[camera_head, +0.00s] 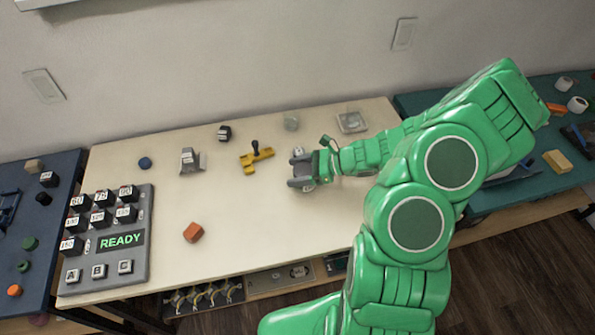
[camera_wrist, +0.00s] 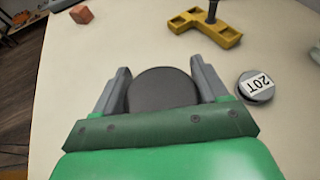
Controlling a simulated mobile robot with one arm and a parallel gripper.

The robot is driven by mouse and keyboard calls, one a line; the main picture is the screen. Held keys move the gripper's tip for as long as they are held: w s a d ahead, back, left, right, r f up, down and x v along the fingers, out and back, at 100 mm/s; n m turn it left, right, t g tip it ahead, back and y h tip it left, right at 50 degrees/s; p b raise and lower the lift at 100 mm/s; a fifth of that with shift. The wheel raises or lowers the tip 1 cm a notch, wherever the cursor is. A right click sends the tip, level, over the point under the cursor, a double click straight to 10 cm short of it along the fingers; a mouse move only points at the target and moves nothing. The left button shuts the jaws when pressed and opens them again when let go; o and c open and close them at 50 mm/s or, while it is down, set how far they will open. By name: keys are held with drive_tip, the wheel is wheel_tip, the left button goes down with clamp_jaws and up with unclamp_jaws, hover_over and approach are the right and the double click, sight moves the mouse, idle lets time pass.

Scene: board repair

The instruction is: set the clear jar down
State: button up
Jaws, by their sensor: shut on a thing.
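My gripper (camera_head: 301,172) is low over the middle right of the pale table. In the wrist view its two grey fingers (camera_wrist: 162,90) are shut on a dark grey round thing (camera_wrist: 162,88), seen from above. No clear wall shows on it, and I cannot tell whether it touches the table. In the head view the fingers mostly hide it.
An orange block (camera_head: 193,232), a grey device (camera_head: 190,160) and a clear square tray (camera_head: 351,122) are further off. The front middle is free.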

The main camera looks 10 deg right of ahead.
drive_tip(key=shift+f, duration=0.25)
drive_tip(key=o, duration=1)
drive_tip(key=shift+o, duration=0.2)
